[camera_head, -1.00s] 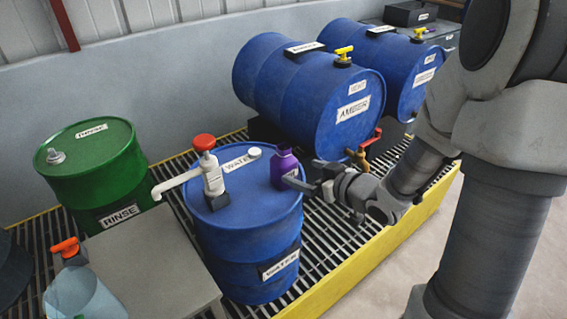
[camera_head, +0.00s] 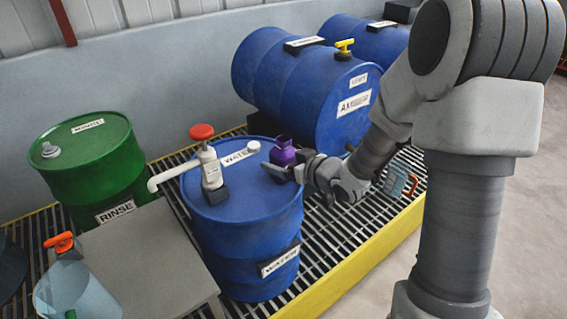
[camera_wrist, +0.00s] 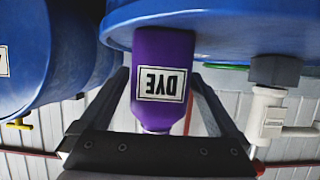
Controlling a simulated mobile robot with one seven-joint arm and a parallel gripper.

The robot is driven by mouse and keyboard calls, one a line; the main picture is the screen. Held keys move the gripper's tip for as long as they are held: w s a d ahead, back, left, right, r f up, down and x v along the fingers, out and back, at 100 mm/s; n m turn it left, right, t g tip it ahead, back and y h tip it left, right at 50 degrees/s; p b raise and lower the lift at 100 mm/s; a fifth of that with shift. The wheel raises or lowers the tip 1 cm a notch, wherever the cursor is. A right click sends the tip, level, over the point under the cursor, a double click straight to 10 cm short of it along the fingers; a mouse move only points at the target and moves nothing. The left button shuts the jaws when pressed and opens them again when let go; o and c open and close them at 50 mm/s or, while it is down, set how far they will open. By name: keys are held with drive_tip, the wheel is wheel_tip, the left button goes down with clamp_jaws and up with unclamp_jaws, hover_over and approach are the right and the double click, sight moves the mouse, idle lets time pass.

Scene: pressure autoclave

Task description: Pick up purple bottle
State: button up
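The purple bottle (camera_head: 283,153) stands on top of the blue water drum (camera_head: 225,215), near its right edge. In the wrist view the bottle (camera_wrist: 163,62) appears upside down, with a white DYE label facing me. My gripper (camera_head: 288,164) is at the bottle from the right. In the wrist view my gripper's two fingers (camera_wrist: 160,98) are spread on either side of the bottle, with narrow gaps visible near its neck. In the head view a finger hides the bottle's lower part.
A white pump with a red knob (camera_head: 205,160) stands left of the bottle on the drum, with a white cap (camera_head: 253,146) between. A large blue drum (camera_head: 310,85) lies behind. A green drum (camera_head: 90,165) and a grey table (camera_head: 150,265) are at left.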

clamp_jaws()
drive_tip(key=shift+r, duration=0.1)
